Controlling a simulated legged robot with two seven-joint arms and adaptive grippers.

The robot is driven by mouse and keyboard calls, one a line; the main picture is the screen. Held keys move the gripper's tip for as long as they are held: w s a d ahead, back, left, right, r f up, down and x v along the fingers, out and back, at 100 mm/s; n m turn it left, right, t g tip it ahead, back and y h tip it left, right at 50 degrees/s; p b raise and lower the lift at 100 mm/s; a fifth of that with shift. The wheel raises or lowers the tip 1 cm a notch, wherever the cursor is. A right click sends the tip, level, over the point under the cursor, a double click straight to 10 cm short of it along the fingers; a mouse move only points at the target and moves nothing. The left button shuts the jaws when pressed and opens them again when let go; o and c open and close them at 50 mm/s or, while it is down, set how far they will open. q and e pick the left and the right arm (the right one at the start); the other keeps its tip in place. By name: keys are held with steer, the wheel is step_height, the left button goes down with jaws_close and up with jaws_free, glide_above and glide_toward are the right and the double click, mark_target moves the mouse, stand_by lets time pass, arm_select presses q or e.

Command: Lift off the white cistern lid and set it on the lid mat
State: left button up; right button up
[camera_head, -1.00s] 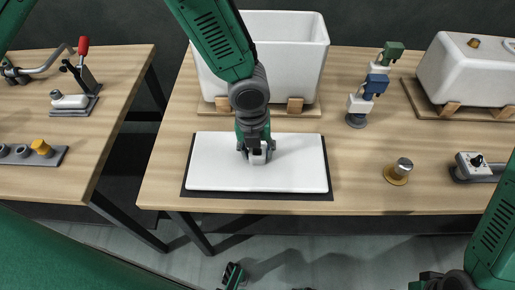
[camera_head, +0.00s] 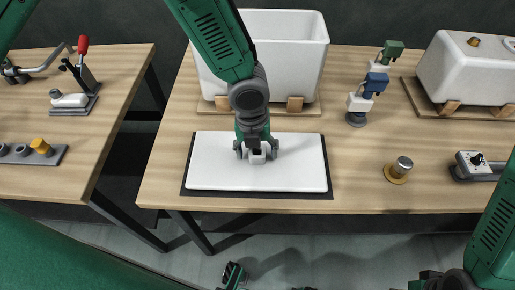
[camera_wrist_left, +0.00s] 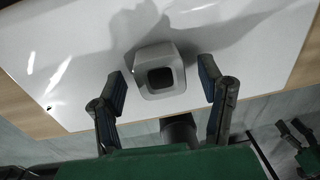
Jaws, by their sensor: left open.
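The white cistern lid (camera_head: 300,165) lies flat on the dark lid mat (camera_head: 325,196), whose edge shows along the front and left side. My left gripper (camera_head: 256,152) is over the middle of the lid, open, its fingers on either side of the small knob. In the left wrist view the lid (camera_wrist_left: 60,70) fills most of the picture, and the pale knob with a dark square top (camera_wrist_left: 158,72) stands between the spread fingers of my left gripper (camera_wrist_left: 165,88), with gaps on both sides. My right gripper (camera_head: 445,281) is at the lower right edge, partly cut off.
An open white cistern (camera_head: 290,45) stands on wooden blocks behind the lid. A second white cistern (camera_head: 462,72) is at the right. Small blue and green fittings (camera_head: 376,84), a brass-based knob (camera_head: 400,168) and a side bench (camera_head: 105,125) with tools are around.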

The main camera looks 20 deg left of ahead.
arm_select(q)
steer(key=shift+r, duration=0.2)
step_height(320, 180, up, 8)
steer(key=p, duration=0.8)
steer(key=shift+a+f, duration=0.15)
steer(key=shift+a, duration=0.15)
stand_by(0.8)
step_height(320, 180, up, 12)
steer(key=shift+a, duration=0.4)
stand_by(0.4)
steer(key=shift+f, duration=0.1)
